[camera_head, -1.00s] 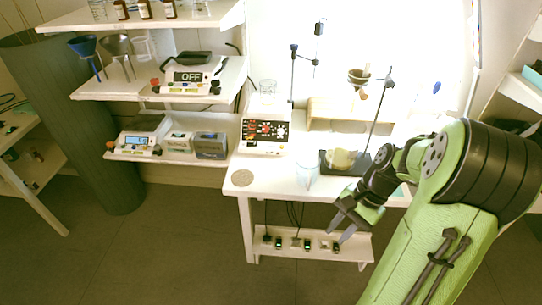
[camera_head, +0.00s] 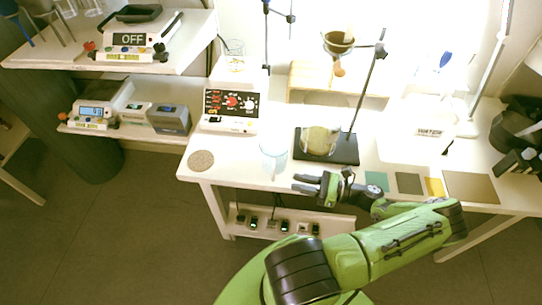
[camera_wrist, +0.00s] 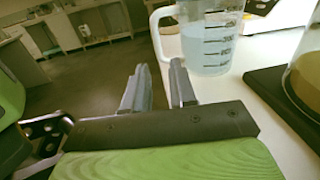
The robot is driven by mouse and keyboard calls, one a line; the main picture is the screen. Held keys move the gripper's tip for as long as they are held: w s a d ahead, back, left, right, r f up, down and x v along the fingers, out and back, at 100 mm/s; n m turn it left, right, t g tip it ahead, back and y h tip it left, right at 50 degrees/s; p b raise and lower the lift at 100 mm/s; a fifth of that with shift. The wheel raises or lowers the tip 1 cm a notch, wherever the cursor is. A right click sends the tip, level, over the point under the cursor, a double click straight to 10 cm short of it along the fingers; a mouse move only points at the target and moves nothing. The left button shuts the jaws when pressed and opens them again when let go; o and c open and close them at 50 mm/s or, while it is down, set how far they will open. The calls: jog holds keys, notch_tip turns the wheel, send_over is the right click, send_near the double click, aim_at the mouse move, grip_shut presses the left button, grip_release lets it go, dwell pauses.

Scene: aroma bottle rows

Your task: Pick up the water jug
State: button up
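The water jug (camera_head: 274,157) is a clear measuring jug with pale bluish liquid. It stands upright on the white table (camera_head: 228,176), near its front edge. In the wrist view the jug (camera_wrist: 208,45) shows dark graduation marks, and its handle (camera_wrist: 157,35) points left, just beyond the fingertips. My gripper (camera_head: 303,184) is at the table's front edge, to the right of and nearer than the jug. In the wrist view its two fingers (camera_wrist: 160,66) are apart with nothing between them. They do not appear to touch the jug. The jug's top is cut off in the wrist view.
A glass flask (camera_head: 320,141) stands on a dark stand base (camera_head: 345,150) right of the jug, below a rod-held funnel (camera_head: 338,42). A hotplate device (camera_head: 231,103) is behind left. A round cork mat (camera_head: 201,160) lies left. Coloured squares (camera_head: 409,183) lie right.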

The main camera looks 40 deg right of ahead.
aim_at(274, 161)
jog(key=x, duration=1.1)
jog(key=shift+a+b, duration=0.1)
jog(key=shift+b, duration=0.2)
jog(key=shift+s, duration=0.1)
grip_shut()
